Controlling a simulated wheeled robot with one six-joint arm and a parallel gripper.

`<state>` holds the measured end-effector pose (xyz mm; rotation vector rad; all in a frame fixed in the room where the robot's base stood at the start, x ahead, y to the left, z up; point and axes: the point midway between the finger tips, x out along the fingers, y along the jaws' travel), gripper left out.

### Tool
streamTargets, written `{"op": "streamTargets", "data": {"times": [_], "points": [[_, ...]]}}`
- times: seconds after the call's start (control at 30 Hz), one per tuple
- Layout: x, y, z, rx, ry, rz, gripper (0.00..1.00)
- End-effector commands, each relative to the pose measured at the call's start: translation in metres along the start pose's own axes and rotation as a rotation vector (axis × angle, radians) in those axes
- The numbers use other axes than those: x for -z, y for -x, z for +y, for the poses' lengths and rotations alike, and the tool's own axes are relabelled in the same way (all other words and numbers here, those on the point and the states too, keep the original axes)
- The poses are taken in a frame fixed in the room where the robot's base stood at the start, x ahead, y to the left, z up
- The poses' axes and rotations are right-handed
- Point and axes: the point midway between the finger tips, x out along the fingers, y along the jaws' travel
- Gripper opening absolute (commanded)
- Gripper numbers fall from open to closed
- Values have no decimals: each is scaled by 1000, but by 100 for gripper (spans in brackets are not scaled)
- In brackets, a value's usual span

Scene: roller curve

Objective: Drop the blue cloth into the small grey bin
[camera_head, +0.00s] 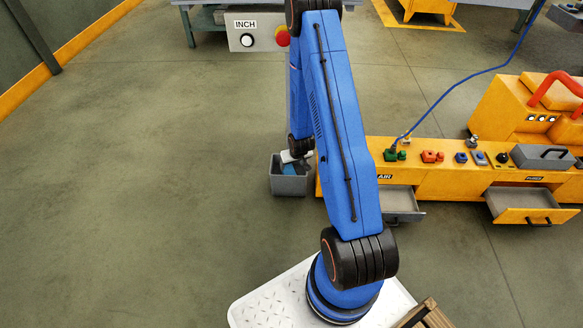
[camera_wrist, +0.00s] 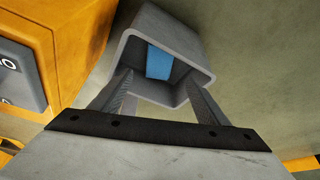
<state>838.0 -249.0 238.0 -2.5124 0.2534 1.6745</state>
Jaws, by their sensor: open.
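The small grey bin (camera_head: 290,187) stands on the floor at the left end of the yellow bench. In the wrist view the bin (camera_wrist: 203,42) is ahead of my gripper with its open mouth facing the camera. The blue cloth (camera_wrist: 159,62) shows inside the bin, between its walls; whether it lies flat on the bottom cannot be told. My gripper (camera_wrist: 158,86) is open and empty, its two fingers spread at the bin's near rim, apart from the cloth. In the head view my gripper (camera_head: 292,157) is over the bin, partly hidden by my arm.
The yellow bench (camera_head: 450,184) is right of the bin, with two open drawers (camera_head: 402,203) (camera_head: 525,203) and small coloured fittings on top. A blue hose (camera_head: 455,85) runs up from it. A grey INCH button box (camera_head: 257,33) hangs at the back. The floor to the left is clear.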

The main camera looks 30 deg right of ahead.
Motion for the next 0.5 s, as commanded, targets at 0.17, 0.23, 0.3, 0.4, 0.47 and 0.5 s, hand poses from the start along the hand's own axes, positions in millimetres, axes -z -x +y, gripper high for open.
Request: {"op": "streamTargets", "data": {"times": [0.17,0.23,0.3,0.4,0.47,0.5], "points": [[0,11,0,0,0,0,69],[2,15,0,-1,1,0,69],[6,23,-2,-1,4,2,69],[17,43,-6,-4,11,5,69],[25,59,-9,-5,17,7,69],[30,71,-12,-6,21,7,69]]}}
